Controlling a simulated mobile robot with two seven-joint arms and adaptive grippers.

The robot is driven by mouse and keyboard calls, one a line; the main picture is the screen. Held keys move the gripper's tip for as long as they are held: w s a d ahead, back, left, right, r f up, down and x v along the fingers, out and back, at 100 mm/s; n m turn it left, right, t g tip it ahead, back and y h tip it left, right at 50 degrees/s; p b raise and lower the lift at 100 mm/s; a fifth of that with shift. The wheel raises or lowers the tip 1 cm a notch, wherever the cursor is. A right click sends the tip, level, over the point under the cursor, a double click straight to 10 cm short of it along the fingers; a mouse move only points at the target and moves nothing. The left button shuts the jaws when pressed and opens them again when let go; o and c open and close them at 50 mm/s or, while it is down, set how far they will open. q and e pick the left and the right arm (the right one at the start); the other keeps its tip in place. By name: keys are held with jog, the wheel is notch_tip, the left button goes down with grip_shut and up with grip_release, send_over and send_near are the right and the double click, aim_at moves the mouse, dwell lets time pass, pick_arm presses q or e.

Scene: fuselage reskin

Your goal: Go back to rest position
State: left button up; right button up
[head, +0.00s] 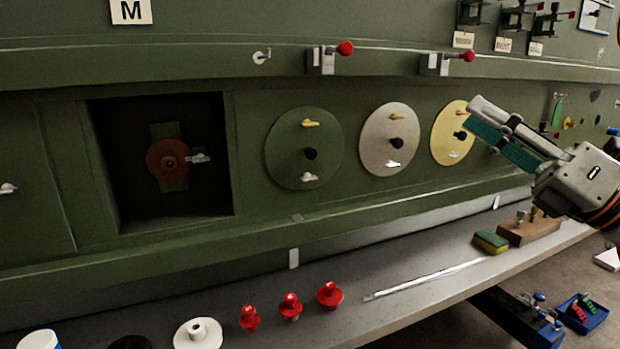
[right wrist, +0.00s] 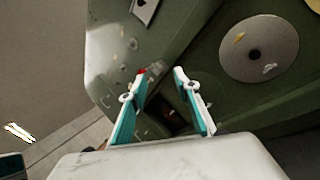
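My right gripper (head: 474,113) comes in from the right edge in the head view, in front of the green panel wall and beside the pale yellow disc (head: 452,133). Its teal and grey fingers are apart and nothing is between them. In the right wrist view the gripper (right wrist: 167,72) also shows a gap between its fingertips, with the green panel behind. My left gripper is not in view.
The grey ledge (head: 400,312) carries red knobs (head: 290,307), a white flanged part (head: 198,334), a thin rod (head: 425,279), a sponge (head: 490,241) and a wooden block (head: 528,229). Red-tipped clamps (head: 322,60) stick out from the panel. A blue bin (head: 582,313) stands lower right.

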jog(key=d+f+m+h, duration=0.3)
jog(key=f+m+h, duration=0.45)
jog(key=f, duration=0.35)
jog(key=d+f+m+t+h, duration=0.1)
jog(key=d+f+m+h, duration=0.4)
jog(key=f+m, duration=0.45)
jog(key=d+f+m+h, duration=0.2)
jog(key=f+m+h, duration=0.6)
jog(key=f, duration=0.4)
jog(key=s+f+m+g, duration=0.3)
jog(key=s+f+g, duration=0.2)
jog(key=s+f, duration=0.6)
jog(key=s+f+m+g, duration=0.2)
jog(key=s+f+g, duration=0.3)
jog(key=s+f, duration=0.65)
jog(key=w+a+f+m+t+y, duration=0.2)
jog(key=a+f+y, duration=0.5)
jog(key=a+f, duration=0.9)
jog(key=shift+w+m+t, duration=0.4)
jog(key=shift+w+t, duration=0.2)
jog(key=shift+w, duration=0.25)
